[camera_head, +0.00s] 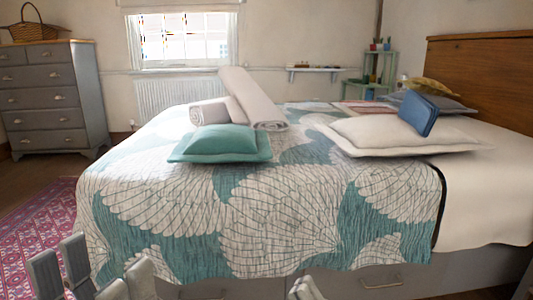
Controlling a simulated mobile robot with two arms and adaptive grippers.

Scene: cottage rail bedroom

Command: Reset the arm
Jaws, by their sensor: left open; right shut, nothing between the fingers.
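My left gripper (95,279) is at the lower left edge of the head view. Its grey fingers stand apart, open and empty, in front of the bed's near left corner. My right gripper (304,289) shows only as fingertips at the bottom edge, right of the middle. It is shut with nothing in it, in front of the drawers under the bed. Both arms are otherwise out of the picture.
The bed (270,220) fills the middle and right, carrying a teal cushion (222,142), rolled towels (252,100), pillows (390,132) and a blue case (418,113). A grey dresser (50,100) stands far left. A pink rug (45,230) covers the left floor.

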